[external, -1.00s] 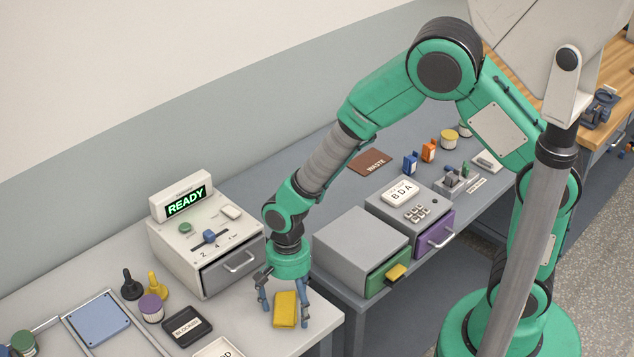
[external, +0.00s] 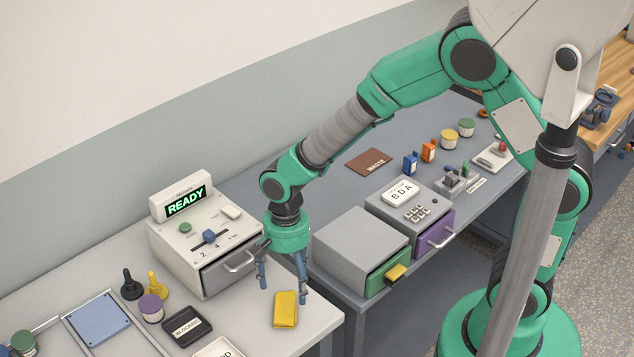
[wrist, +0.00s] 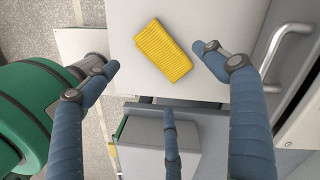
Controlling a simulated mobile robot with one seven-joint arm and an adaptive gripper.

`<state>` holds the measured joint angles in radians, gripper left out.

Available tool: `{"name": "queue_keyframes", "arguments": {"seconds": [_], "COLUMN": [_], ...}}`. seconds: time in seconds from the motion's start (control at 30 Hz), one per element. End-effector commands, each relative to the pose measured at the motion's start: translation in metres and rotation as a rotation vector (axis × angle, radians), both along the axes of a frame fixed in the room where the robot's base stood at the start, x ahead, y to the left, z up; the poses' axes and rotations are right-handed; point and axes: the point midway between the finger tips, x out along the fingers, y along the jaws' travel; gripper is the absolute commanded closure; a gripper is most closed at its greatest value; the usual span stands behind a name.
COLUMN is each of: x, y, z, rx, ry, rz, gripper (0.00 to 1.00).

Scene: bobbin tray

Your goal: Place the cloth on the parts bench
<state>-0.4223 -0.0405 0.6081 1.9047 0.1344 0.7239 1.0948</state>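The yellow cloth (external: 286,309) lies folded flat on the light grey bench top (external: 262,338), near its right end. It also shows in the wrist view (wrist: 163,53), ribbed and tilted. My gripper (external: 284,292) is open and empty, a little above the bench and just behind the cloth in the external view. In the wrist view my fingers (wrist: 158,62) are spread wide, with the cloth lying between and beyond the tips. No finger touches the cloth.
The READY machine (external: 205,245) with a drawer handle stands close to my gripper's left. A grey cabinet (external: 360,245) with a green drawer stands to the right, across a gap. A BLOCKED tray (external: 187,326), a purple-topped jar (external: 151,308) and a blue plate in a frame (external: 98,318) are left.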

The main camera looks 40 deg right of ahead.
Motion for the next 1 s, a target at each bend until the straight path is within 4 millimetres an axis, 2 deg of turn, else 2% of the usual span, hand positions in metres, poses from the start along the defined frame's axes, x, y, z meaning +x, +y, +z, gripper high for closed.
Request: {"name": "queue_keyframes", "arguments": {"seconds": [0.1, 0.33, 1.0], "x": [0.002, 0.003, 0.003], "y": [-0.001, -0.003, -0.003], "z": [0.019, 0.039, 0.043], "rx": [0.001, 0.000, 0.000], "ry": [-0.002, 0.000, 0.000], "rz": [0.000, -0.001, 0.000], "gripper": [0.16, 0.16, 0.16]}}
